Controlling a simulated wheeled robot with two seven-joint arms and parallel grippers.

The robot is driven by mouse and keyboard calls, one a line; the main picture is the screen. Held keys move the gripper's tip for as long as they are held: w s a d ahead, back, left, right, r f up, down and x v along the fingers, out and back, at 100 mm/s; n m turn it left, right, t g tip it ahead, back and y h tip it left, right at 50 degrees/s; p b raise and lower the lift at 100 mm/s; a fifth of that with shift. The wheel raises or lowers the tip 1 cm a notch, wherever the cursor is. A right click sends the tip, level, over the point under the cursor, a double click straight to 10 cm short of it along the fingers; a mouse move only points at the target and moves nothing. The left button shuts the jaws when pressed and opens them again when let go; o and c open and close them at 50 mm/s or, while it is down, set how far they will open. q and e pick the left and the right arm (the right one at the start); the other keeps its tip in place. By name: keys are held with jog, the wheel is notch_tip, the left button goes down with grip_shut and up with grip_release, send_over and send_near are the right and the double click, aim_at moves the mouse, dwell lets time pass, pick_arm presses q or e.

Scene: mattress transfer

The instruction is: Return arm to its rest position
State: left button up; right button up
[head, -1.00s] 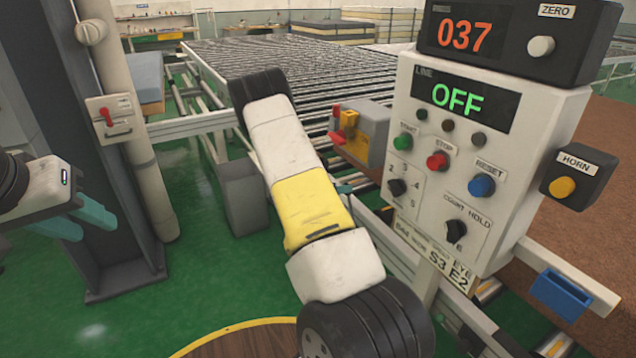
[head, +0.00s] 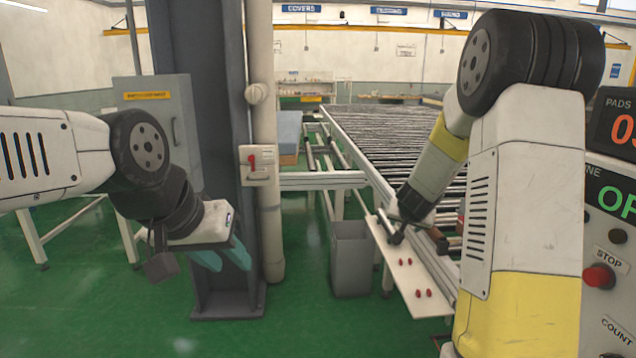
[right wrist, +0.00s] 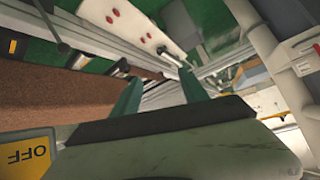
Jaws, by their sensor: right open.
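My right arm (head: 525,185) rises on the right of the head view, bends at a dark joint near the top, and its forearm slopes down to the left over the line. My right gripper (right wrist: 158,92) shows in the right wrist view with two teal fingers spread apart and nothing between them. In the head view its fingers cannot be made out clearly. My left arm (head: 50,155) comes in from the left. My left gripper (head: 222,257) points down before the dark column, its teal fingers a little apart and empty.
The control panel (head: 612,240) stands close on the right, partly hidden by my right arm. A white board with red knobs (head: 408,282) lies below the right forearm. A roller conveyor (head: 390,135), a grey bin (head: 350,262) and a dark column (head: 208,100) stand ahead. Green floor is clear at lower left.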

jog(key=s+a+r+n+y, duration=0.3)
jog(key=s+a+r+y, duration=0.2)
jog(key=s+a+r, duration=0.65)
jog(key=s+r+n+g, duration=0.1)
jog(key=s+n+g, duration=0.1)
jog(key=s, duration=2.1)
jog(key=shift+d+g+h, duration=0.3)
jog(key=shift+d+g, duration=0.1)
jog(key=shift+g, duration=0.2)
